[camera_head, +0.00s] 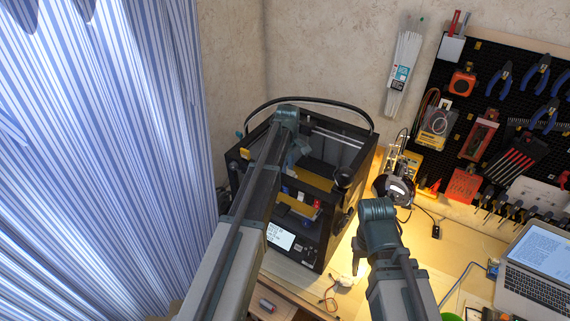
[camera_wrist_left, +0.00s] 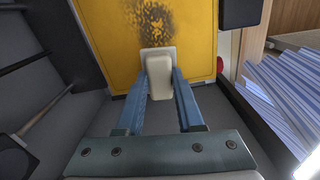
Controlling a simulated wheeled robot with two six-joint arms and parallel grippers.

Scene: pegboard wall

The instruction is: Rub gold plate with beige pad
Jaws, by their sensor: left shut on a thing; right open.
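The gold plate (camera_wrist_left: 195,38) lies inside the black 3D printer, with a dark speckled smudge on its surface. Part of it shows in the head view (camera_head: 316,181), partly behind my left arm. My left gripper (camera_wrist_left: 160,88) is shut on the beige pad (camera_wrist_left: 160,76), a pale block with a flat white base. The pad is at the plate's near edge in the wrist view, just below the smudge; I cannot tell if it touches. In the head view my left gripper reaches into the printer from above and the pad is not clear. My right gripper (camera_head: 358,262) is open and empty over the desk.
The printer's black frame (camera_head: 352,150) surrounds my left gripper closely. A laptop (camera_head: 538,262) is at far right, below a tool pegboard (camera_head: 450,120). A striped curtain (camera_head: 110,150) hangs at left.

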